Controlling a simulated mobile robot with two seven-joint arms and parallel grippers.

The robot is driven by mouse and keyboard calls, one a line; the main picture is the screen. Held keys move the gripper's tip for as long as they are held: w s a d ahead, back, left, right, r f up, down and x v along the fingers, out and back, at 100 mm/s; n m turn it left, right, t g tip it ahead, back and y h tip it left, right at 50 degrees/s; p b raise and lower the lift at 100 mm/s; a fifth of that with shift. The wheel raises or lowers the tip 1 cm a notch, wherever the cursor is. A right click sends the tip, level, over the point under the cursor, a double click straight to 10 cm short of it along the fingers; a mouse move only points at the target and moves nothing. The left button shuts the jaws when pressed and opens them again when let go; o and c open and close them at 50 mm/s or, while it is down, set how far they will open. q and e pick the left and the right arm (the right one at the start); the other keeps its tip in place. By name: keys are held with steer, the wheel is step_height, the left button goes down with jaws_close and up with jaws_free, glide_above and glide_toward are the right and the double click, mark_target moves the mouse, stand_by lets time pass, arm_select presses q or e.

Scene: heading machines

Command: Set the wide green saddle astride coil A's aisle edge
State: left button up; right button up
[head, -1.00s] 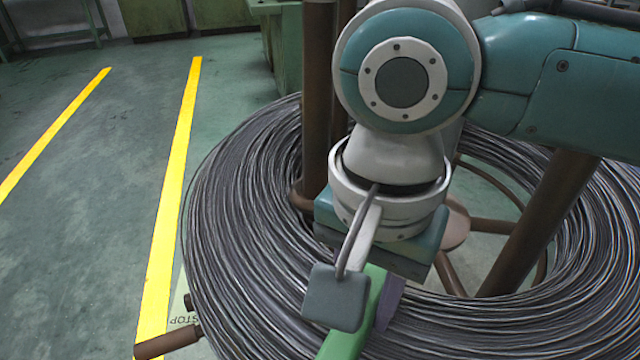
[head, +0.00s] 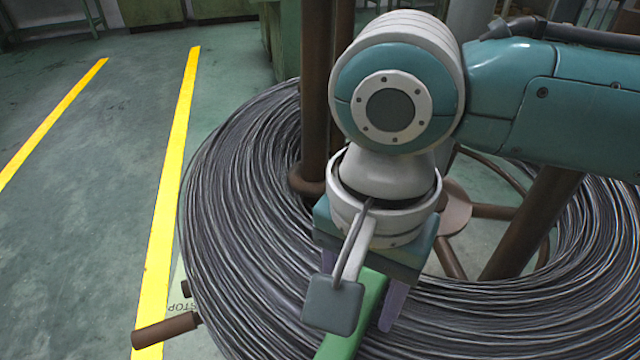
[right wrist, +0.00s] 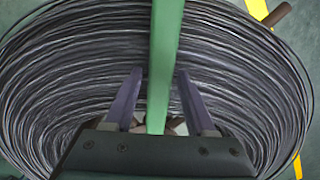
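The green saddle (head: 368,310) shows as a long narrow bar at the lower middle of the head view, running off the bottom edge. It lies across the near part of the wire coil (head: 235,220), which I take as coil A. In the right wrist view the saddle (right wrist: 165,50) runs from the top edge down between my fingers. My right gripper (right wrist: 160,76) is open, its purple fingers on either side of the saddle with a visible gap on each. The head view shows my right gripper (head: 360,298) from above. Whether the saddle's ends straddle the coil is hidden. My left gripper is out of view.
Brown posts (head: 315,100) rise through the coil's centre, with another slanted post (head: 535,225) at the right. A brown peg (head: 165,331) sticks out at lower left. Yellow lines (head: 172,190) mark the clear floor at the left. Green machinery stands behind.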

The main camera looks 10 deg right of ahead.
steer(key=shift+o, duration=0.9)
step_height(320, 180, up, 17)
steer(key=p, duration=1.4)
steer(key=shift+p, duration=0.35)
